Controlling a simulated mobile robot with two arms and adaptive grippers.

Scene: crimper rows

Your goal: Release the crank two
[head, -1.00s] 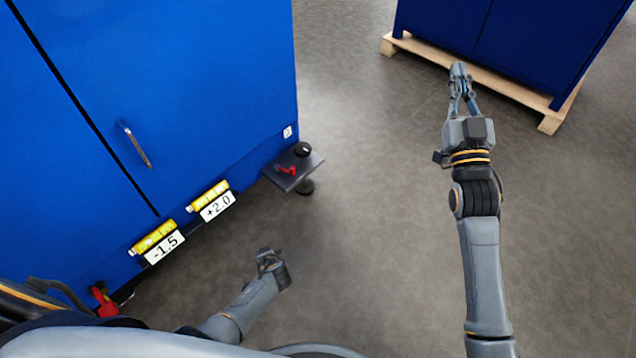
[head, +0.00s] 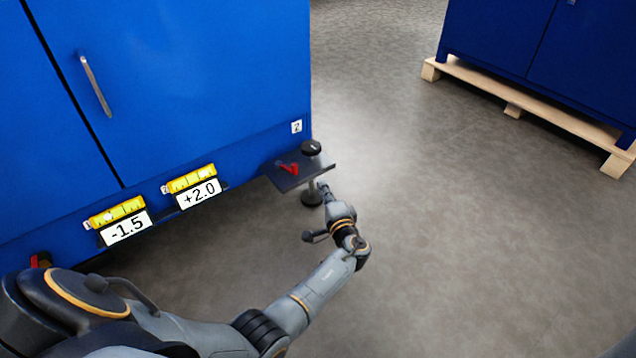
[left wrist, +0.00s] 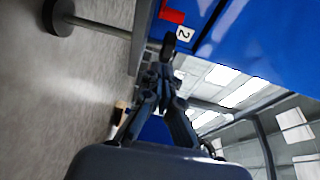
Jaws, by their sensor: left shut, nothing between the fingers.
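A dark plate (head: 300,178) juts from the blue cabinet's lower right corner, near a white label "2" (head: 297,127). In the left wrist view, the shut fingers (left wrist: 167,48) point toward the label "2" (left wrist: 184,34) and the red part (left wrist: 172,15). My right gripper is out of view.
The blue cabinet (head: 200,70) has a long handle (head: 96,86). Yellow gauges sit above cards "-1.5" (head: 126,229) and "+2.0" (head: 199,193). Another red part (head: 41,260) shows at lower left. A second cabinet stands on a wooden pallet (head: 513,110). Floor between is clear.

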